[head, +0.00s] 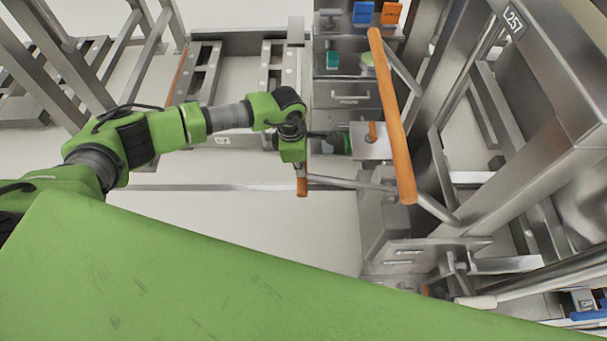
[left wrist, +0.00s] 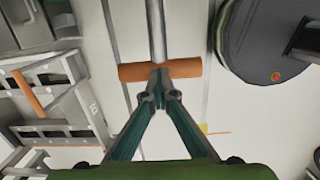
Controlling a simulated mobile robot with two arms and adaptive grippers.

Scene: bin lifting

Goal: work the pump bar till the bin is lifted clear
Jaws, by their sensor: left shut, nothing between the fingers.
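A metal rod with a short orange crosspiece (head: 302,187) sticks out to the left from the steel machine; I take it for the pump bar. In the left wrist view the orange crosspiece (left wrist: 135,72) lies across the picture, with its metal rod (left wrist: 157,30) running away. My left gripper (head: 301,172) points down at the crosspiece. Its fingertips (left wrist: 160,92) are together, right at the middle of the crosspiece, with nothing held between them. I cannot tell whether they touch it. My right gripper is not in view. I cannot make out the bin for sure.
A long thick orange bar (head: 392,115) on metal links stands right of the gripper. Behind it is a steel cabinet (head: 348,95) with blue and orange pieces on top. Steel frame posts (head: 520,120) crowd the right. Pale floor (head: 240,220) lies open below the arm.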

